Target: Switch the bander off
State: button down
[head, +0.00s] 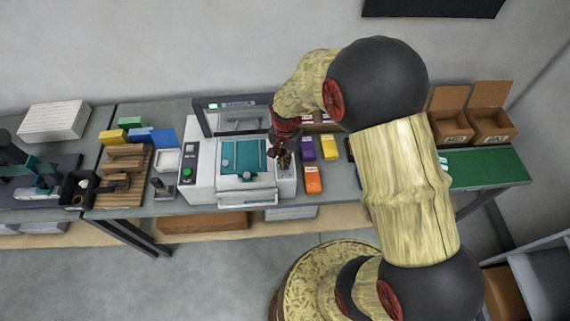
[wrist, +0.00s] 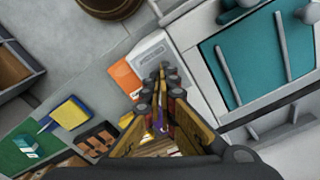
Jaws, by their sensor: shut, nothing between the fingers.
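A white machine with a teal bed (head: 243,157), which looks like the bander, stands at the middle of the bench. A dark control panel with a green button (head: 187,171) is on its left side, and a small green display (head: 213,106) is lit on its rear frame. My gripper (head: 284,163) is shut and empty over the machine's right side. In the wrist view the fingertips (wrist: 164,68) are in front of a pale panel (wrist: 149,52) with a grey label; I cannot tell if they touch. The fingers hide part of this panel, and no switch is clear there.
Orange (head: 313,179), yellow (head: 329,146) and purple (head: 308,147) boxes lie right of the machine. Open cardboard boxes (head: 452,127) and a green mat (head: 485,168) are farther right. A wooden rack (head: 124,176) and small holders stand to the left.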

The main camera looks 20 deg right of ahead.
notch_tip(320, 180, down, 2)
jog(key=shift+b, duration=0.55)
jog(key=shift+s+f, duration=0.15)
jog(key=shift+r+p, duration=2.2)
jog(key=shift+r, duration=1.4)
jog(key=shift+n, duration=0.5)
jog(key=s+r+n+t+b, duration=0.2)
jog(key=s+r+n+b, duration=0.2)
jog(key=s+b, duration=0.5)
jog(key=s+r+n+t+b, duration=0.3)
jog(key=s+r+b, duration=0.3)
jog(key=s+b, duration=0.3)
jog(key=shift+s+d+n+t+b, duration=0.25)
jog(key=shift+s+n+b, duration=0.2)
jog(key=shift+b, duration=0.6)
